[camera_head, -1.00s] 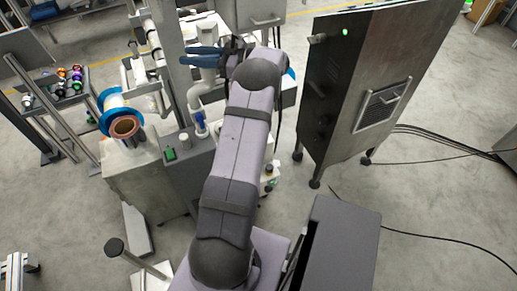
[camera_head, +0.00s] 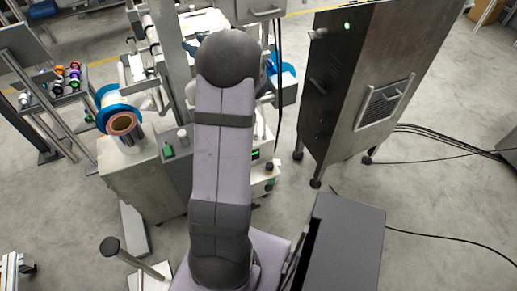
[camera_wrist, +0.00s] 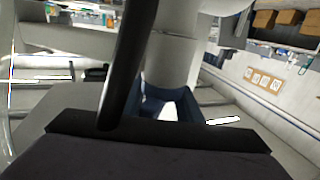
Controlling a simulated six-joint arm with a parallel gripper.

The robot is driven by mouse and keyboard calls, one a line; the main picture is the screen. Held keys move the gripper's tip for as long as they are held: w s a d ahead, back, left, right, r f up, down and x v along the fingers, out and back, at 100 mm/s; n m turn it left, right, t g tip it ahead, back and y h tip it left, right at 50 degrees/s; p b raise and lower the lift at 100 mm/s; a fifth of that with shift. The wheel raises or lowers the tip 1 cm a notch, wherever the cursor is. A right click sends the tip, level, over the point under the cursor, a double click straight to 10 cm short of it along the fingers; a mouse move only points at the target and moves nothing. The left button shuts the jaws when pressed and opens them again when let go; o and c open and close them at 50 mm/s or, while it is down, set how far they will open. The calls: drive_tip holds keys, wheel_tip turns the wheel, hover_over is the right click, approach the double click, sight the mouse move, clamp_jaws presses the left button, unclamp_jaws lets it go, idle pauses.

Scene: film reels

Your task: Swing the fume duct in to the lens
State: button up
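In the wrist view a pale, wide tube (camera_wrist: 172,62) ends in a blue flared hood (camera_wrist: 155,105), which looks like the fume duct. It is just beyond the dark, broad front of my gripper (camera_wrist: 160,137). A dark round rod (camera_wrist: 130,60) crosses in front of the tube; I cannot tell what it belongs to or whether it is held. I cannot make out the lens.
A tall metal cabinet (camera_head: 345,95) with a green light stands to the right. A machine base (camera_head: 140,180) with a copper-coloured reel (camera_head: 123,124) stands left of my arm. A rack of small coloured spools (camera_head: 68,80) is farther left. Cables lie on the floor at right.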

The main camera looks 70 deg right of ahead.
drive_tip(key=s+a+m+g+h+b, duration=0.3)
drive_tip(key=s+a+m+h, duration=0.15)
drive_tip(key=s+a, duration=0.45)
drive_tip(key=s+d+f+g+y, duration=0.25)
drive_tip(key=s+f+g, duration=0.35)
drive_tip(key=f, duration=0.6)
drive_tip(key=s+a+f+m+g+y, duration=0.2)
drive_tip(key=s+a+f+g+y, duration=0.2)
drive_tip(key=s+a+f, duration=0.3)
drive_tip(key=shift+s+f+g, duration=0.9)
drive_tip(key=shift+s+f, duration=0.35)
drive_tip(key=shift+f, duration=0.15)
